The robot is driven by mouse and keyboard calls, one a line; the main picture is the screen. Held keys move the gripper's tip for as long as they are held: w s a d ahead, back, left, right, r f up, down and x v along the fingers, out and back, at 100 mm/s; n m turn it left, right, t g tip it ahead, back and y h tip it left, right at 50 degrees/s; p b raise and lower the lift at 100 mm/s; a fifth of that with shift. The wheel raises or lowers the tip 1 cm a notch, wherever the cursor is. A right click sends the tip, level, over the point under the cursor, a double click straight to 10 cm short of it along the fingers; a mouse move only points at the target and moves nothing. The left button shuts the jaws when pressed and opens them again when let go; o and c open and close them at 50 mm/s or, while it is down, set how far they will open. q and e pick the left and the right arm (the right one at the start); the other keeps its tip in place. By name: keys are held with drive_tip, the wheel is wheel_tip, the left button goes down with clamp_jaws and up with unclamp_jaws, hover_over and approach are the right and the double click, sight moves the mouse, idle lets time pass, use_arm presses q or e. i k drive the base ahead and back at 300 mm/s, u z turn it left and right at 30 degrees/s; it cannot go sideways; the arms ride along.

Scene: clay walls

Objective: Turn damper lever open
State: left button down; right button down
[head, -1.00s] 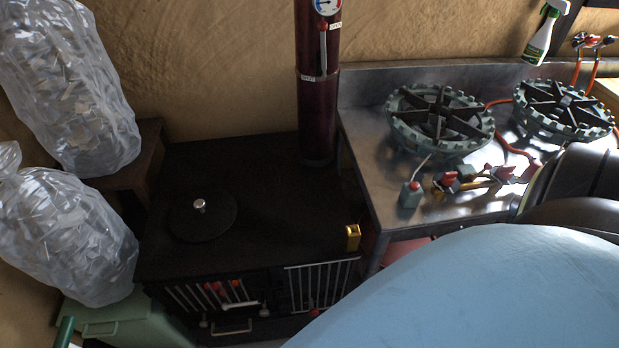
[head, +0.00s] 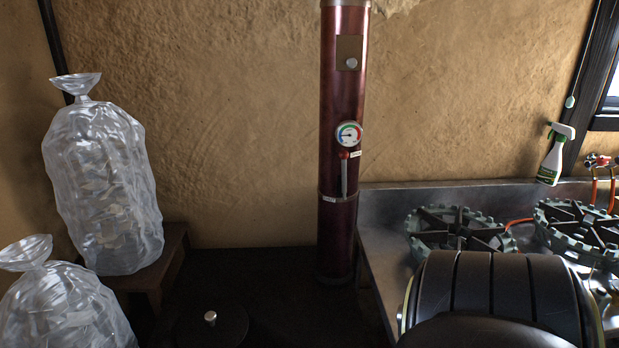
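The damper lever (head: 344,174) is on the front of a dark red flue pipe (head: 341,105). It is a thin grey lever with a red knob at its upper end, and it stands nearly upright. A small label sits near each end of the lever, too small to read. A round gauge (head: 348,135) with a coloured dial is just above the knob. Neither of my grippers shows in the head view, so their distance from the lever cannot be seen.
A dark stove top (head: 250,275) with a round lid (head: 212,325) lies below the pipe. A metal counter with gas burners (head: 455,232) is at right. A spray bottle (head: 553,156) is by the wall.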

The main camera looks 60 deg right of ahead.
sight(343, 176)
drive_tip(key=k, duration=0.6)
drive_tip(key=z, duration=0.85)
drive_tip(key=i, duration=0.5)
